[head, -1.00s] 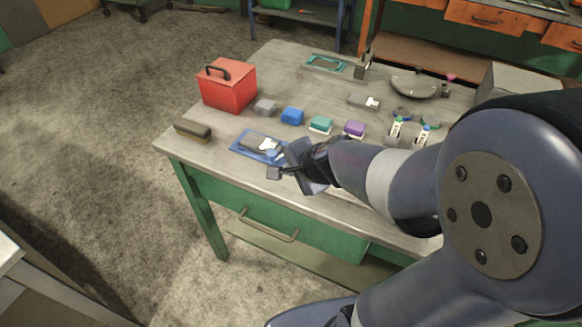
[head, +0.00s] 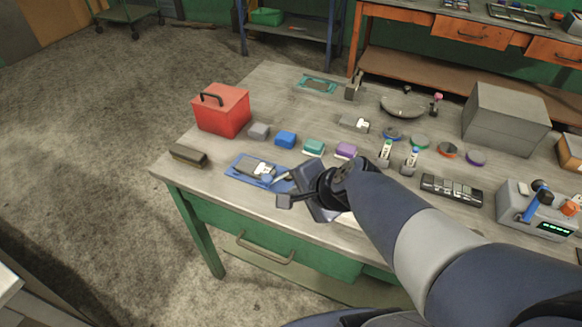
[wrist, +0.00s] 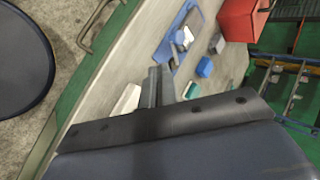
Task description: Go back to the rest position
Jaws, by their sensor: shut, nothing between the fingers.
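My gripper (head: 284,200) is above the near edge of the workbench (head: 222,182), its fingers pointing left in the head view. It is shut and empty. In the wrist view its fingers (wrist: 154,86) stand together. A blue mat (head: 240,170) with a grey device on it lies just beyond and left of the gripper, apart from it. The mat also shows in the wrist view (wrist: 163,50). My forearm hides part of the bench's near right side.
A red box (head: 222,110) stands at the back left, a brush (head: 188,156) near the left edge. Small grey, blue (head: 285,140), green and purple blocks form a row. A grey case (head: 505,120) and a grey station (head: 535,210) stand to the right. Floor left is clear.

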